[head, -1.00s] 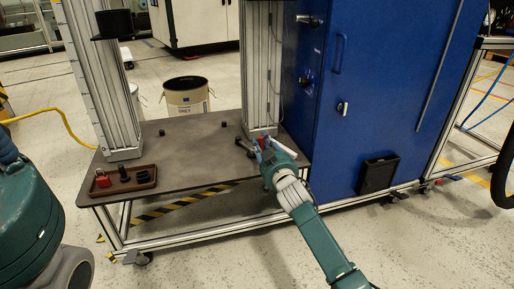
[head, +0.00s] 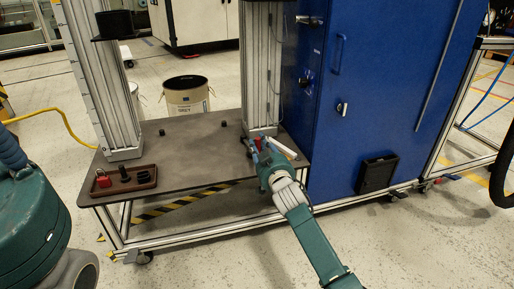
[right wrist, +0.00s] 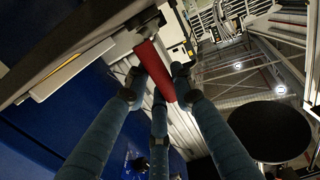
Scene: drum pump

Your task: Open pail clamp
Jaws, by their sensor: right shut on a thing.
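My right gripper (head: 262,152) is at the foot of the right-hand metal column, near the table's right end. In the right wrist view its blue fingers (right wrist: 152,85) close around a red handle (right wrist: 155,70), which looks like the clamp's handle. Only a little red (head: 257,143) shows by the fingers in the head view. The rest of the clamp is mostly hidden by the gripper. A white pail with a dark rim (head: 186,104) stands on the floor behind the table. My left gripper is out of view.
The dark table (head: 195,160) is largely bare in the middle. A brown tray (head: 124,188) with a red padlock-like item (head: 103,180) and dark parts sits at its left. A blue cabinet (head: 375,90) stands close on the right. A white bar (head: 283,148) lies beside the gripper.

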